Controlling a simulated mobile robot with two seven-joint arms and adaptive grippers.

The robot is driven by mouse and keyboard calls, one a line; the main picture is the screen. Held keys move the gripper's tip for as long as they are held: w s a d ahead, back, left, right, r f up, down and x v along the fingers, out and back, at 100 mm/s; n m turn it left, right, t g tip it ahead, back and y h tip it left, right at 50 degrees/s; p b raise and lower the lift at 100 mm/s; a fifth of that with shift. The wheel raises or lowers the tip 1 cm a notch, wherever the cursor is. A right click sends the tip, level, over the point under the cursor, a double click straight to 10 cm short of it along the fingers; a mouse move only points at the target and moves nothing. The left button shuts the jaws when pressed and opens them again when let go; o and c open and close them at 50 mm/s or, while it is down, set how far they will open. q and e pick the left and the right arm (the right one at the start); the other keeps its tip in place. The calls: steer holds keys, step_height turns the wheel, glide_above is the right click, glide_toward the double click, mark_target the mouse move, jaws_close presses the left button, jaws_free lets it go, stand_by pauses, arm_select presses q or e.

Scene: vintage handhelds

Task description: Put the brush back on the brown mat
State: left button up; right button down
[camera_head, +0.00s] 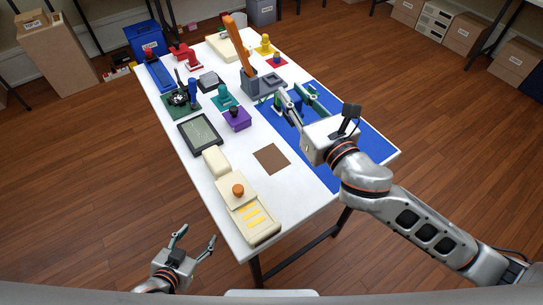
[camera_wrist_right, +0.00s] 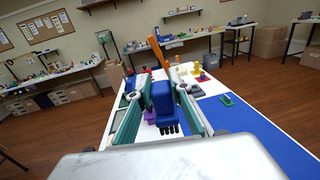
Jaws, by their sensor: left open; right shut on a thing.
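The brush (camera_wrist_right: 162,98) is blue with dark bristles pointing down, and it sits between the fingers of my right gripper (camera_wrist_right: 158,88) in the right wrist view. In the head view my right gripper (camera_head: 295,95) is shut above the blue area of the table, and I cannot make out the brush clearly there. The brown mat (camera_head: 271,158) is a small bare square on the white table, nearer and to the left of my right gripper. My left gripper (camera_head: 196,238) is open and empty, off the table's near left side.
A cream device with an orange knob (camera_head: 248,218) lies left of the brown mat. A dark tablet (camera_head: 200,134) and a purple block (camera_head: 236,121) stand beyond it. A tall orange lever (camera_head: 240,50) rises from a grey base behind my right gripper. The blue area (camera_head: 375,150) has free room.

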steer(key=w+a+r+n+g+y, duration=0.1)
steer(key=a+r+y, duration=0.1)
steer(key=a, duration=0.2)
steer(key=f+b, duration=0.1)
steer(key=f, duration=0.5)
steer(key=f+b, duration=0.2)
steer(key=f, duration=0.5)
steer(key=a+f+b, duration=0.1)
steer(key=f+b, duration=0.1)
steer(key=f, duration=0.5)
steer(key=shift+w+f, duration=0.2)
steer(key=shift+f, duration=0.05)
steer(key=shift+n, duration=0.3)
arm_select(q)
steer(key=d+f, duration=0.1)
steer(key=f, duration=0.2)
steer(key=shift+w+d+f+h, duration=0.1)
steer(key=shift+d+h, duration=0.2)
steer(key=shift+d, duration=0.1)
arm_select(e)
steer(key=shift+r, duration=0.1)
